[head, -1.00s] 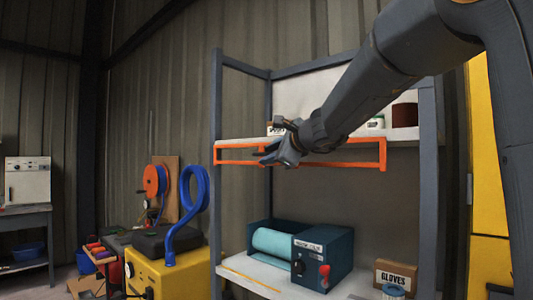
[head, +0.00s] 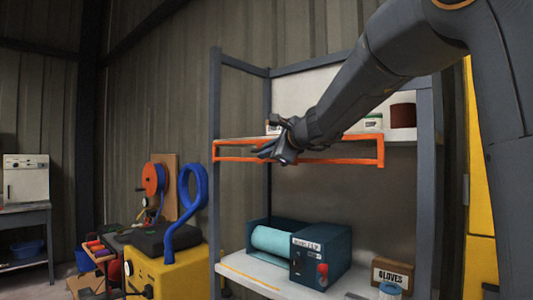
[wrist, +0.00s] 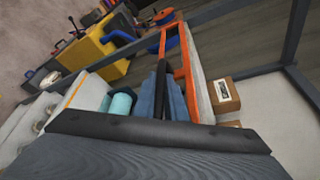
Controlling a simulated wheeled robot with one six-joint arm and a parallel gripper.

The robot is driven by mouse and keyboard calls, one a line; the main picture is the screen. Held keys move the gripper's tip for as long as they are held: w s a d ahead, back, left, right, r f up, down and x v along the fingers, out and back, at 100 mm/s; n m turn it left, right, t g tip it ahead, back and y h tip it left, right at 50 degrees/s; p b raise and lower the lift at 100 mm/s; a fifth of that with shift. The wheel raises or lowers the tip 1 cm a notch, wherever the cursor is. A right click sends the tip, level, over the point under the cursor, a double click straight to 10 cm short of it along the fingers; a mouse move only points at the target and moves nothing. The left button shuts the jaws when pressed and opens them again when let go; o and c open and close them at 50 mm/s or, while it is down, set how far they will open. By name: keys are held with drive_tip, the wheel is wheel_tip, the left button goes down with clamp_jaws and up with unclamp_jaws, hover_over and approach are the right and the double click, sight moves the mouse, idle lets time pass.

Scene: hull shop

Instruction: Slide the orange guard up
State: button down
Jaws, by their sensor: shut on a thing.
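The orange guard (head: 345,162) is a long open rectangular frame along the front of the upper shelf. Its top bar lies about level with the shelf's front edge. My gripper (head: 272,152) is at the guard, left of its middle, and is shut on it. The fingers hide that part of the bar, so the exact contact is not clear. In the wrist view the guard (wrist: 181,65) runs away from the camera beside the fingers (wrist: 164,88).
White and dark red containers (head: 403,115) stand on the upper shelf behind the guard. A teal-rolled machine (head: 320,258) and a gloves box (head: 392,274) sit on the lower shelf. Grey posts (head: 216,160) flank the rack. Space between the shelves is open.

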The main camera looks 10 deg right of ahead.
wheel_tip(320, 180, up, 9)
drive_tip(key=p, duration=0.5)
drive_tip(key=shift+f+p, duration=0.1)
drive_tip(key=shift+p, duration=0.2)
drive_tip(key=c, duration=1.8)
unclamp_jaws()
drive_tip(key=shift+s, duration=0.1)
drive_tip(key=b+v, duration=0.2)
drive_tip(key=v, duration=0.5)
drive_tip(key=shift+s+d, duration=0.1)
drive_tip(key=shift+s, duration=0.2)
